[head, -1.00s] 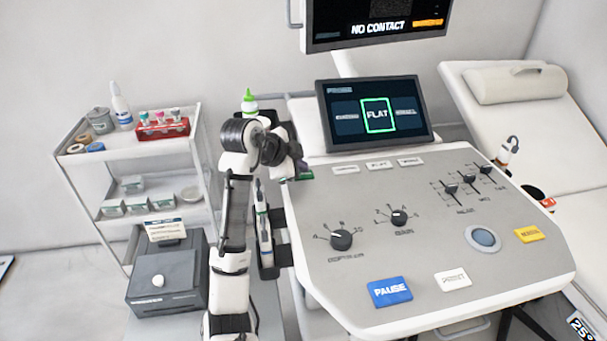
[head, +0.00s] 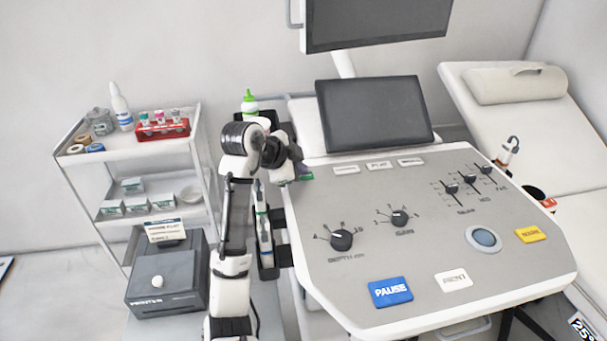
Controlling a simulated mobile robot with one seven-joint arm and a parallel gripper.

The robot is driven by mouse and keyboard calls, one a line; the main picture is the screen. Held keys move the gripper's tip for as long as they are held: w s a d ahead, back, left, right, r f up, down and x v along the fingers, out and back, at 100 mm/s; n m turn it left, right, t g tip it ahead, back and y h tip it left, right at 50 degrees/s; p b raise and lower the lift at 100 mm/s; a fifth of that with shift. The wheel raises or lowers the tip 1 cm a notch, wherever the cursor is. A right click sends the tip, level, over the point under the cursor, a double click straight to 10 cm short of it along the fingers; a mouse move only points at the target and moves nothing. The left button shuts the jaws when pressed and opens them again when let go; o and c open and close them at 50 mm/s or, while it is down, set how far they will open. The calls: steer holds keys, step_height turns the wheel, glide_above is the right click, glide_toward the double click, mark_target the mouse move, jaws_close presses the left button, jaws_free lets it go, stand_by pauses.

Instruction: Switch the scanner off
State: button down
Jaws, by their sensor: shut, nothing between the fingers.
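The scanner's console (head: 320,285) fills the right half of the head view. Its tilted touch screen (head: 373,114) and the larger monitor (head: 376,22) above it are both dark and blank. My gripper (head: 297,158) is at the console's upper left edge, beside the lower left of the touch screen. It is shut with nothing held; its fingertips are small and partly hidden by my wrist. I cannot tell whether they touch the console. No power switch is clearly visible there.
A white cart (head: 80,158) with bottles and boxes stands left. A bottle with a green cap (head: 249,105) stands behind my wrist. Probes hang at the console's left side. An exam couch (head: 570,130) is at right.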

steer(key=shift+r+p, duration=0.6)
steer(key=shift+r, duration=0.2)
step_height(320, 180, up, 5)
steer(key=p, duration=0.4)
stand_by(0.5)
